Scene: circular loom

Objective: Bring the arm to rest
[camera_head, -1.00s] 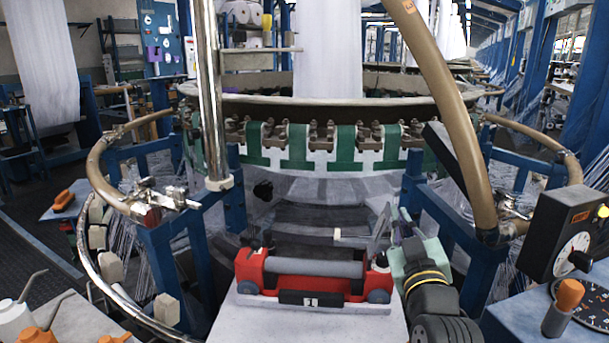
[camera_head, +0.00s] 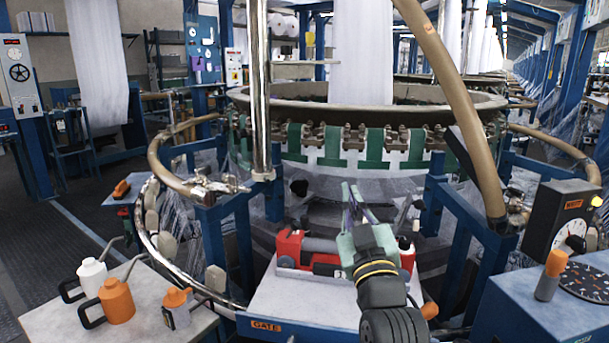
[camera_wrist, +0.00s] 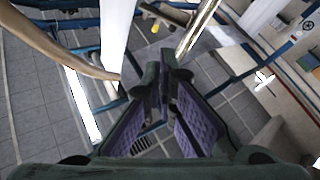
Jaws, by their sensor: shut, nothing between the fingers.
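My gripper (camera_head: 352,200) is raised in the middle of the head view, in front of the circular loom (camera_head: 370,110). Its fingers point up and away from me, with nothing between them. In the wrist view the fingertips (camera_wrist: 167,82) meet, and the purple inner pads show below them. My wrist and forearm partly hide a red device with a grey roller (camera_head: 300,247), which sits on a pale board marked GATE (camera_head: 285,305). The gripper appears apart from the device.
A bench at left holds a white oil can (camera_head: 92,275), an orange can (camera_head: 116,300) and another orange-topped bottle (camera_head: 178,306). A blue cabinet with a dial box (camera_head: 560,225) and orange-knobbed lever (camera_head: 552,270) stands at right. Curved tan rails (camera_head: 450,100) and blue posts surround the loom.

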